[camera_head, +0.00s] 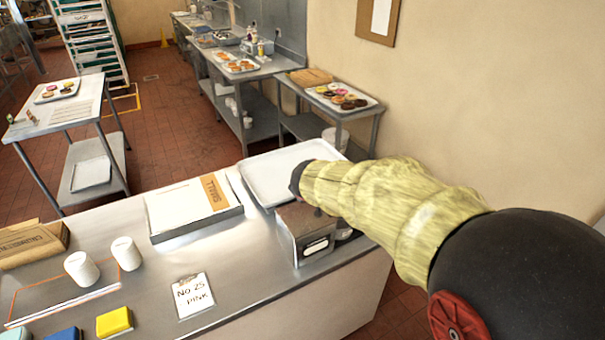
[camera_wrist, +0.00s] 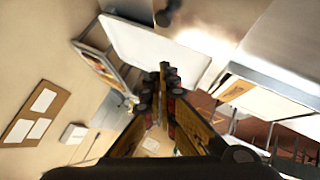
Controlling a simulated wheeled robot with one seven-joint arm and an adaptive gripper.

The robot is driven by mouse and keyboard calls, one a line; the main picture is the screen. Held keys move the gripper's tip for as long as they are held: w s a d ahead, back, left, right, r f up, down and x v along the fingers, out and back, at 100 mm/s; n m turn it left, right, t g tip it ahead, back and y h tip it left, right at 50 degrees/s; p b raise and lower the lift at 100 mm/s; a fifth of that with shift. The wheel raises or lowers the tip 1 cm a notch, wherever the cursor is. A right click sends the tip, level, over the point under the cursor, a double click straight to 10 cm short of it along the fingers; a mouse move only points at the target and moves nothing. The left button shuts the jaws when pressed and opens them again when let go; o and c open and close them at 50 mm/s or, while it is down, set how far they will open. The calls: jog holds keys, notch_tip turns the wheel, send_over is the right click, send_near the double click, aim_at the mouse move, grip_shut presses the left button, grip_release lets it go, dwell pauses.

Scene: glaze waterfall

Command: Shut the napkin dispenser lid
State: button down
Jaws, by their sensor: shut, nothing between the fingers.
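The napkin dispenser (camera_head: 304,240) is a dark metal box with a pale slot in its front. It stands on the metal counter near the right end. My sleeved arm crosses over its top right side, so I cannot tell how its lid stands. I cannot make the dispenser out for sure in the wrist view. My gripper (camera_wrist: 164,72) shows in the wrist view with its fingers together and nothing between them. In the head view my arm reaches to just above and behind the dispenser, and the fingers cannot be made out.
A white tray (camera_head: 258,183) lies behind the dispenser. A shallow white box marked SMALL (camera_head: 178,208) is left of it. A note card (camera_head: 193,296), two white cups (camera_head: 82,268) and a yellow block (camera_head: 114,322) are further left. The wall is close on the right.

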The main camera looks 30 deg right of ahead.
jog(key=d+f+y+p, duration=0.1)
jog(key=p, duration=0.3)
jog(key=d+f+m+y+p, duration=0.1)
jog(key=p, duration=0.3)
jog(key=shift+d+f, duration=0.1)
jog(key=shift+d, duration=0.3)
jog(key=shift+d+f+y+p, duration=0.2)
jog(key=shift+y+p, duration=0.1)
jog(key=shift+p, duration=0.15)
jog(key=shift+d+f+p, duration=0.3)
jog(key=shift+f+p, duration=0.05)
jog(key=shift+p, duration=0.5)
jog(key=shift+d+f+p, duration=0.15)
jog(key=shift+f+p, duration=0.1)
jog(key=shift+p, duration=0.15)
jog(key=shift+d+f+p, duration=0.55)
jog(key=shift+f+p, duration=0.05)
jog(key=shift+f, duration=0.2)
jog(key=shift+d+f, duration=0.1)
jog(key=shift+f, duration=0.15)
